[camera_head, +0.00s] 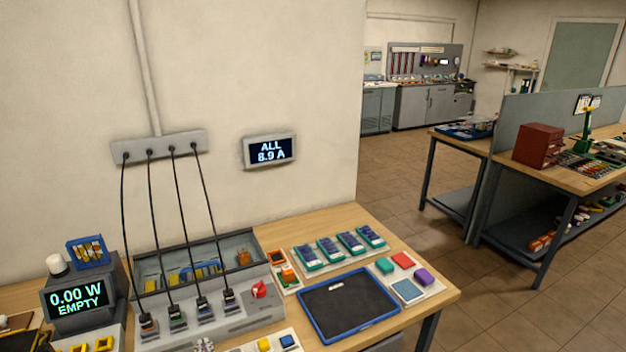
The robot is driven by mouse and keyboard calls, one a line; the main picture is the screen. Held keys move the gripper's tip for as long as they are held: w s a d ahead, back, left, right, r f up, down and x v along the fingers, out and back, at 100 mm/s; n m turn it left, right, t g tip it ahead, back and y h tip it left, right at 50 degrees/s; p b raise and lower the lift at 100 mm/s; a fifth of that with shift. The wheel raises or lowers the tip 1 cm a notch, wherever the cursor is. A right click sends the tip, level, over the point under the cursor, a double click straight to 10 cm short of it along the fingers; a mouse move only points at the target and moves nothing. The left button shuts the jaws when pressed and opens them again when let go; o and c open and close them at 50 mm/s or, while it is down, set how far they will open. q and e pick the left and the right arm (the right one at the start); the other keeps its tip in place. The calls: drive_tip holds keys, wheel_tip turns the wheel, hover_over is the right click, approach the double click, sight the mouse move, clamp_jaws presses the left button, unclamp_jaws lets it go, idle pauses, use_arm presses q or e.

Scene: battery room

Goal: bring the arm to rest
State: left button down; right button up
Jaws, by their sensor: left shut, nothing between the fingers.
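My left gripper (204,345) shows only as a small grey tip at the bottom edge, in front of the charging station. It is shut with nothing in it. The rest of the left arm is out of the picture or too little shown to make out. My right gripper is not in view.
A wooden bench (432,287) carries the grey charging station (247,318) with several cables, a blue-rimmed black tray (347,305), a rack of cells (340,250), coloured blocks (402,260) and a meter (78,297) reading 0.00 W EMPTY. A wall display (270,151) reads ALL 8.9 A.

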use_arm(q)
drive_tip(key=s+d+r+m+g+h, duration=0.1)
drive_tip(key=s+d+m+g+h, duration=0.3)
drive_tip(key=s, duration=0.7)
drive_tip(key=d+h, duration=0.2)
drive_tip(key=d, duration=0.1)
drive_tip(key=shift+s+r+g, duration=0.15)
drive_tip(key=shift+g, duration=0.15)
